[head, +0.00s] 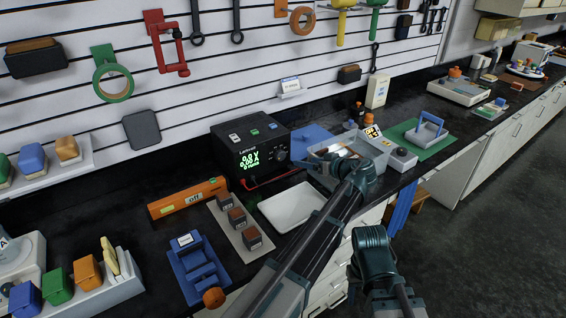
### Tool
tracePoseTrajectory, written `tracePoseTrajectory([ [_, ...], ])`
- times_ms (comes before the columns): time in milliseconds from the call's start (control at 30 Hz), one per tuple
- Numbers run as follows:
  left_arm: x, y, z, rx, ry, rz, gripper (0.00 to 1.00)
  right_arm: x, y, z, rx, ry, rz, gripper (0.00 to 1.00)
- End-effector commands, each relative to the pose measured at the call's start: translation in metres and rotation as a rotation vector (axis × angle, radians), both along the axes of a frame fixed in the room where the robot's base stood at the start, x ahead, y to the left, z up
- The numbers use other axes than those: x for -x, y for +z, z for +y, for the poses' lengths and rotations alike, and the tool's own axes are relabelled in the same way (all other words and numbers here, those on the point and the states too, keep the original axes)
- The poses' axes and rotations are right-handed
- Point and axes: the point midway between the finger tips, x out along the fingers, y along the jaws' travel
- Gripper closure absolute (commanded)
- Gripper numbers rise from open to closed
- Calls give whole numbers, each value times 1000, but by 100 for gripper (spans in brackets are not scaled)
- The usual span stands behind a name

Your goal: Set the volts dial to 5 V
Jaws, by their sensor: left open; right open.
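The black power supply (228,148) stands against the back wall, with a green lit display (250,159) that looks like a zero reading, though its small text is hard to read. Its volts dial is too small to make out clearly; a round knob (281,153) shows at the right of the front panel. My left gripper (338,158) is open, to the right of the supply, over a clear bin, apart from the panel. My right gripper (368,240) is open at the counter's front edge, far from the supply; its fingertips are hard to see.
A red lead (270,182) runs along the supply's front. A white tray (292,207), an orange tool (188,199) and a strip with dark blocks (236,222) lie before it. The clear bin (378,150) and a blue item (308,138) are to the right.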

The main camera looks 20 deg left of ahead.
Motion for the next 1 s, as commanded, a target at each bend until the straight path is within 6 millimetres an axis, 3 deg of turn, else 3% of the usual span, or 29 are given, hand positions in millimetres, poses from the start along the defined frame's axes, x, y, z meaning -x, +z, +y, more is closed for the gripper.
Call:
tracePoseTrajectory([
  [167,-9,-10,15,1,3,2,17,0,-10,0,0,0,0,50],
  [600,-52,-42,83,1,3,4,17,0,-42,0,0,0,0,50],
  [1000,-66,-51,107,2,-1,3,17,0,-51,0,0,0,0,50],
])
